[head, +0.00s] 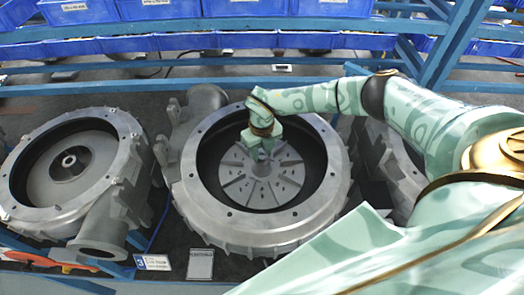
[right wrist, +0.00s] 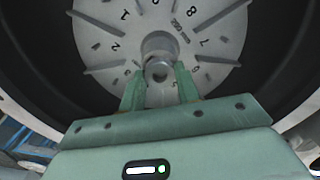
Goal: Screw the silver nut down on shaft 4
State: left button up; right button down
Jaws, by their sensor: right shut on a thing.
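My right gripper (head: 262,158) reaches down into the middle blower housing (head: 205,215), over the centre of its finned disc (head: 240,185). In the right wrist view, the two fingers of the gripper (right wrist: 159,78) are closed around the sides of a small silver nut (right wrist: 158,72). The nut sits at the shaft hub (right wrist: 158,44) in the middle of the numbered disc (right wrist: 205,20). The fingers partly cover the nut, and how far down the shaft it sits cannot be told. My left gripper is not in view.
Another open blower housing (head: 30,205) with a bare hub (head: 69,161) stands at the left. A third housing (head: 405,180) is partly hidden behind my right arm. A small sign with a 3 (head: 152,262) stands in front. Blue bins (head: 160,8) line the back rack.

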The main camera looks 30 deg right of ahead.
jog(key=m, duration=0.2)
jog(key=shift+a+m, duration=0.15)
jog(key=shift+m, duration=0.15)
jog(key=m, duration=0.4)
jog(key=shift+m, duration=0.3)
jog(key=m, duration=1.2)
jog(key=shift+s+f, duration=0.1)
jog(key=m, duration=0.6)
jog(key=c, duration=1.3)
grip_release()
jog(key=shift+a, duration=0.1)
